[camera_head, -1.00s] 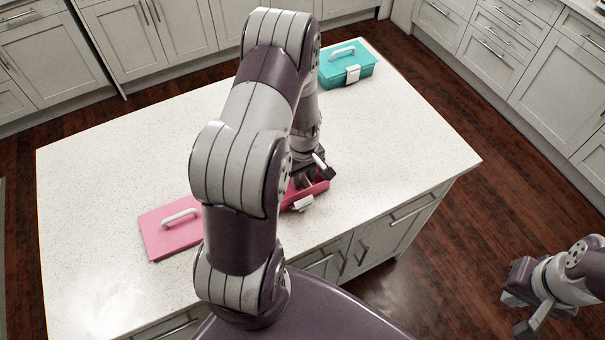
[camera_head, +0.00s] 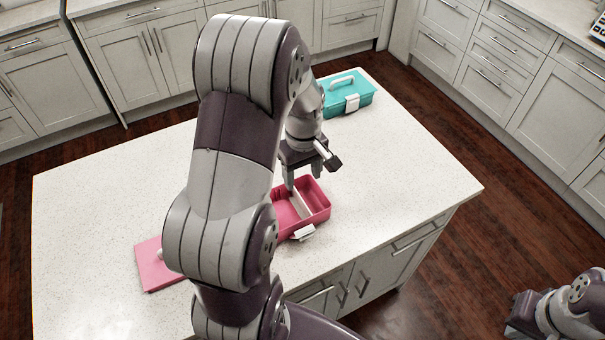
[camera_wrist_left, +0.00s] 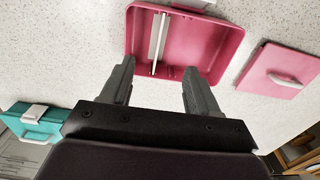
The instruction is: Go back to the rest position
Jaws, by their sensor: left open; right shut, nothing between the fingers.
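My left gripper (camera_head: 311,172) is open and empty, in the air above the open pink box (camera_head: 318,203). In the left wrist view its two fingers (camera_wrist_left: 158,75) stand apart with nothing between them, and the pink box (camera_wrist_left: 212,42) with a white divider lies beyond them. The pink lid (camera_head: 152,272) lies flat on the counter to the left of the box, partly hidden by my left arm; it also shows in the wrist view (camera_wrist_left: 262,75). My right gripper (camera_head: 522,315) is low at the bottom right, beside the island, shut, its tips largely cut off by the frame.
A closed teal box (camera_head: 340,97) with a white handle stands at the island's far corner; it also shows in the left wrist view (camera_wrist_left: 30,122). The white counter (camera_head: 410,150) is clear to the right of the pink box. Grey cabinets line the back and right.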

